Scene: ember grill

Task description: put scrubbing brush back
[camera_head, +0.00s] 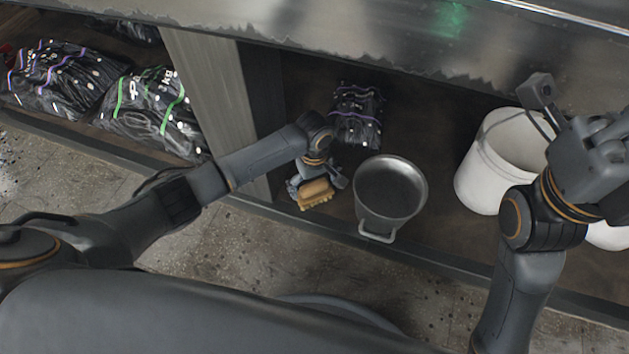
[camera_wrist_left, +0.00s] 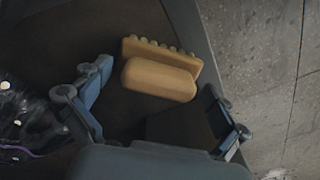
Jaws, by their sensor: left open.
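The scrubbing brush (camera_head: 315,194) has a tan wooden body and lies on the brown lower shelf near its front edge. In the left wrist view the brush (camera_wrist_left: 160,79) shows its rounded block and a row of bumps along one side. My left gripper (camera_head: 318,183) is at the brush, its fingers spread to either side. In the left wrist view the left gripper (camera_wrist_left: 158,84) is open, with the brush between and slightly beyond its fingertips; no grip on it shows. My right gripper (camera_head: 575,125) is raised at the right, in front of a white bucket; its finger opening is unclear.
A grey metal pot (camera_head: 390,190) stands just right of the brush. A black bag (camera_head: 357,115) lies behind. The white bucket (camera_head: 485,165) stands farther right. Charcoal bags (camera_head: 150,112) lie left of a post (camera_head: 212,90). A metal counter (camera_head: 400,45) overhangs the shelf.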

